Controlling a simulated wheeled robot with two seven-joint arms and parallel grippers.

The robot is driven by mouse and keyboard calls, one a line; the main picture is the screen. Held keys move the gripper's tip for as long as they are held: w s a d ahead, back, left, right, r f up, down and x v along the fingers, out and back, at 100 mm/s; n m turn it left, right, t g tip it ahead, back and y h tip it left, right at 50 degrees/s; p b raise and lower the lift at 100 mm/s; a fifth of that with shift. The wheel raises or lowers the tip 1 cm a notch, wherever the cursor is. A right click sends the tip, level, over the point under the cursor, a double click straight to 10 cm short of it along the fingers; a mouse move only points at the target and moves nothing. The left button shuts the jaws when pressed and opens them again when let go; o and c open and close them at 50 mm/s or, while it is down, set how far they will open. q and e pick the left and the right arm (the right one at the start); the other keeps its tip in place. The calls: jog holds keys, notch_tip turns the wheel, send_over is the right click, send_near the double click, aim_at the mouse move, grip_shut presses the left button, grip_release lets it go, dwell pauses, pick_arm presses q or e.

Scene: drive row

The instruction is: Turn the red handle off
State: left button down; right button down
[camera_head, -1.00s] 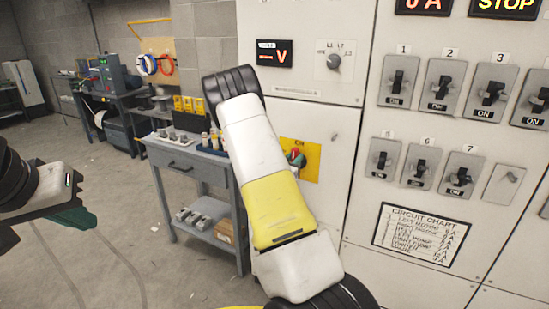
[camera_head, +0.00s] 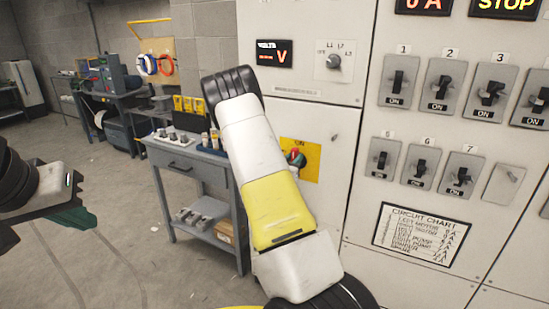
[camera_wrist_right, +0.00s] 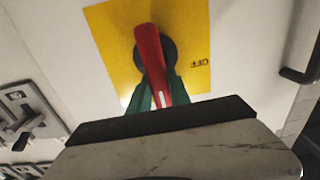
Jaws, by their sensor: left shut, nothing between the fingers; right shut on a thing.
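The red handle (camera_wrist_right: 152,62) is on a dark round hub on a yellow plate (camera_wrist_right: 105,35) in the right wrist view. The plate has an OFF label, seen upside down, at its right. My right gripper (camera_wrist_right: 158,92) has its green fingers on both sides of the handle's lower end, shut on it. In the head view the yellow plate (camera_head: 313,153) and part of the red handle (camera_head: 293,154) show beside my right arm, which hides the rest. My left gripper (camera_head: 75,218) is shut and empty at the left, far from the panel.
The grey cabinet carries several black switches (camera_head: 399,80) marked ON and a circuit chart (camera_head: 421,233) to the right of the handle. A dark bar handle (camera_wrist_right: 300,74) is at the right in the wrist view. A grey workbench (camera_head: 195,172) stands left of the cabinet.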

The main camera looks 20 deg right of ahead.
jog(key=n, duration=0.3)
jog(key=w+a+n, duration=0.1)
jog(key=n, duration=0.1)
jog(key=shift+f, duration=0.2)
jog(key=shift+w+a+f+n, duration=0.25)
jog(key=shift+f+n, duration=0.2)
jog(key=shift+n, duration=1.65)
jog(key=shift+w+a+f+n, duration=0.15)
jog(key=shift+f+n, duration=0.35)
jog(key=shift+n, duration=1.6)
jog(key=shift+w+a+f+n, duration=0.15)
jog(key=shift+w+f+n, duration=0.25)
jog(key=shift+n, duration=1.7)
jog(key=shift+s+f, duration=0.1)
jog(key=shift+s, duration=0.05)
jog(key=c, duration=1.2)
grip_release()
